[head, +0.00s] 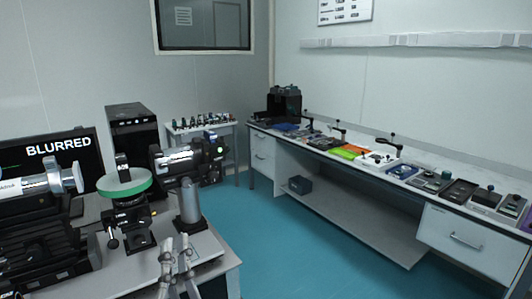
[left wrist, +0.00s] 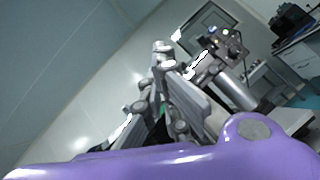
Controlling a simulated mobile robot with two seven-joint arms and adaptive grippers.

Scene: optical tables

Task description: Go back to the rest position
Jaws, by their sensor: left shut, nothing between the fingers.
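My left gripper (head: 176,250) shows at the bottom of the head view, in front of the optical table (head: 205,247) near its right edge. Its grey fingers are shut with nothing between them. In the left wrist view the gripper (left wrist: 165,62) stands up in the middle, above a purple part of my own arm. The camera on its post (head: 189,190) stands on the table behind the gripper, apart from it as far as I can tell. My right gripper is not in view.
A monitor (head: 60,152) reading "BLURRED", a black computer tower (head: 135,140) and a green-rimmed round stage (head: 124,184) are on the left. A long bench (head: 345,205) with several devices runs along the right wall. The teal floor (head: 270,245) between is clear.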

